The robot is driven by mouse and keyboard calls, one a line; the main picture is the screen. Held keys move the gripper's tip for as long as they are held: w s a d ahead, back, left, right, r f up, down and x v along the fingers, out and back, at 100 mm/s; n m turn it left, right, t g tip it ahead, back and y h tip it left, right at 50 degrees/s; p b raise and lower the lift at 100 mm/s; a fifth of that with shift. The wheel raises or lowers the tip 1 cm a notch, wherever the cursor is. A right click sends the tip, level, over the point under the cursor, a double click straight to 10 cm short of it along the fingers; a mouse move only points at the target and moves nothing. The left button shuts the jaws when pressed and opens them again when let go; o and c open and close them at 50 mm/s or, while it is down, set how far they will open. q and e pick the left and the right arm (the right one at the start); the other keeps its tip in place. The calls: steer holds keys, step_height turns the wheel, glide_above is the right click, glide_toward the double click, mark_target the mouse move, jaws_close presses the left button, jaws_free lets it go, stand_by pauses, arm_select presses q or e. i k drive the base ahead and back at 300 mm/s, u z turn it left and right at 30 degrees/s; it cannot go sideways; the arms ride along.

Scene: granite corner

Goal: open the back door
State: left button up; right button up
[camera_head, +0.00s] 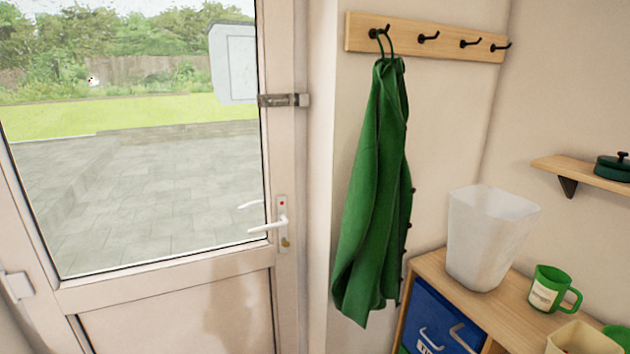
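The back door (180,283) stands at the left, white-framed with a large glass pane (150,190) and a solid lower panel. It appears closed in its frame. A white lever handle (268,227) sits on a plate at the door's right edge and points left. The plate has a red dot near the top and a brass-coloured lock below the lever. A metal bolt (285,100) is mounted higher up, spanning the door edge and the frame. Neither of my grippers is in view.
A green garment (375,200) hangs from a hook rail (425,37) right of the door. A wooden cabinet (432,264) below holds a white bin (490,238) and a green mug (553,289). A shelf (575,170) carries a dark green pot (613,167). Space before the door looks clear.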

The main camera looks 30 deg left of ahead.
mark_target(240, 297)
steer(key=u, duration=1.7)
steer(key=k, duration=0.5)
steer(key=z, duration=0.4)
steer(key=i, duration=1.5)
steer(key=u, duration=0.1)
